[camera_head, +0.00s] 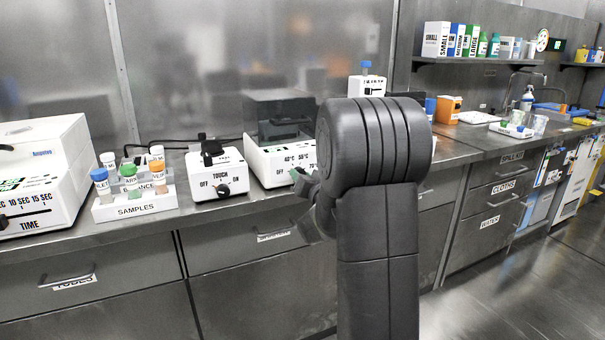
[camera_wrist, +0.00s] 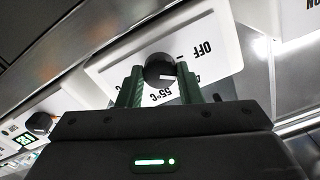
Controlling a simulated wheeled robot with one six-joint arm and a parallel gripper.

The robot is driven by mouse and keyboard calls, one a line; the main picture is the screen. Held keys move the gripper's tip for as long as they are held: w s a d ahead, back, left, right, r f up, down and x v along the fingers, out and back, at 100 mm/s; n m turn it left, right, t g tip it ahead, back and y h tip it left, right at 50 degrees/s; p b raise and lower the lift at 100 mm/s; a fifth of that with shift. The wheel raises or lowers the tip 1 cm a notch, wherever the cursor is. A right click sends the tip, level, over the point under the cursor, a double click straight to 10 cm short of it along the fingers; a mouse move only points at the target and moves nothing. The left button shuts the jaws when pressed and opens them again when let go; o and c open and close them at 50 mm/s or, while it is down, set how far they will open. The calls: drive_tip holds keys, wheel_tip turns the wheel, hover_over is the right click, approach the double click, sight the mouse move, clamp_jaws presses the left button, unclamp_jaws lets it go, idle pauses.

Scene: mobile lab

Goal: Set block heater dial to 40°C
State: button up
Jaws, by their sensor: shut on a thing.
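The block heater (camera_head: 280,160) is a white box with a dark see-through lid, on the bench behind my arm. The round black dial (camera_wrist: 157,68) has a white mark that points right in that view, roughly toward the partly covered number. My gripper (camera_wrist: 160,80) has one green finger on each side of the dial and is shut on it.
Left of the heater stand a white touch device (camera_head: 217,174) with its own knob, a samples rack (camera_head: 135,204) with several capped tubes, and a timer machine (camera_head: 40,175). An orange container (camera_head: 447,109) stands to the right. Closed drawers lie below the bench edge.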

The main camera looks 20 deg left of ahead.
drive_tip(key=m+p, duration=0.1)
drive_tip(key=m, duration=0.4)
drive_tip(key=shift+p, duration=0.4)
drive_tip(key=shift+m, duration=0.3)
drive_tip(key=o, duration=1)
drive_tip(key=p+v, duration=0.1)
drive_tip(key=v, duration=1.2)
drive_tip(key=shift+s+d, duration=0.25)
drive_tip(key=shift+d, duration=0.05)
drive_tip(key=shift+a, duration=0.1)
drive_tip(key=b+x, duration=0.1)
drive_tip(key=x, duration=1.2)
drive_tip(key=shift+w+a, duration=0.2)
drive_tip(key=shift+w, duration=0.1)
